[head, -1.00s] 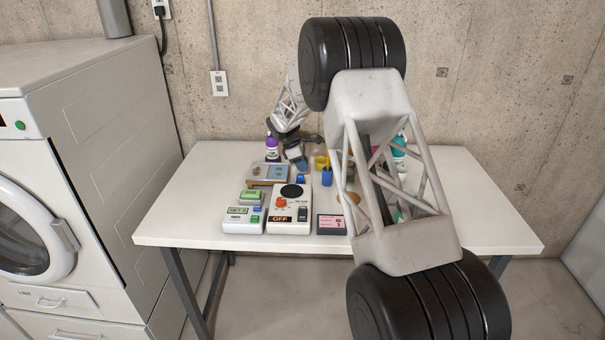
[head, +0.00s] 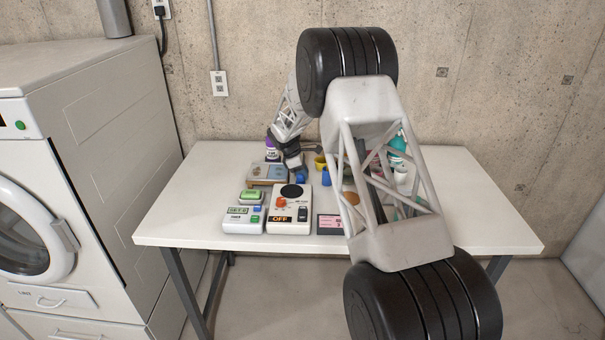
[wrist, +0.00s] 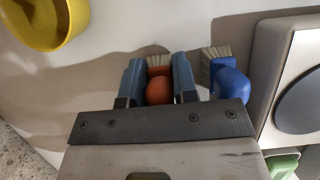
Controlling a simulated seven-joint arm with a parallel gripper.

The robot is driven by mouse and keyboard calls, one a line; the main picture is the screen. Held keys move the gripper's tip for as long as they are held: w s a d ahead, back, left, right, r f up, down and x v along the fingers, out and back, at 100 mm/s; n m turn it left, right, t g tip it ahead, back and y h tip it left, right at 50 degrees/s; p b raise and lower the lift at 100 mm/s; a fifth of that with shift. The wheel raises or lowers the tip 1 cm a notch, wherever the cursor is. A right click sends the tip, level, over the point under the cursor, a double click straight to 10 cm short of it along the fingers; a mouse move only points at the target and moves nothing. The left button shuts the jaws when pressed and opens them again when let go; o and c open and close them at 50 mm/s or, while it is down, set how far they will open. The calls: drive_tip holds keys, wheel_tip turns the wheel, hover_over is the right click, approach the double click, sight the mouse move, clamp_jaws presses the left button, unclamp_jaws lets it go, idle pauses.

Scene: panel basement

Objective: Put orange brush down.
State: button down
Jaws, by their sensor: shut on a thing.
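The orange brush (wrist: 159,92) shows in the wrist view with its rounded orange end toward the camera and pale bristles beyond. My gripper (wrist: 159,78) has its blue-grey fingers shut on either side of it. The brush is low over the white table (wrist: 105,75); I cannot tell whether it touches. In the head view my gripper (head: 292,162) is at the back left of the table, behind the white device with the dark disc. The orange brush cannot be made out there.
A blue brush (wrist: 230,80) stands close to the right of my gripper. The white device (wrist: 301,85) lies farther right, and a yellow cup (wrist: 40,25) is at upper left. A purple-capped bottle (head: 272,150) stands behind. The table's left side (head: 190,205) is clear.

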drive_tip(key=shift+f, duration=0.2)
drive_tip(key=shift+f, duration=0.25)
drive_tip(key=c, duration=0.9)
unclamp_jaws()
drive_tip(key=shift+s+f, duration=0.15)
drive_tip(key=shift+f, duration=0.2)
drive_tip(key=shift+s+f, duration=0.1)
drive_tip(key=shift+f, duration=0.15)
drive_tip(key=shift+c, duration=0.3)
drive_tip(key=shift+o, duration=0.3)
drive_tip(key=shift+r, duration=0.65)
drive_tip(key=v, duration=1.3)
drive_tip(key=shift+w, duration=0.25)
drive_tip(key=shift+d, duration=0.15)
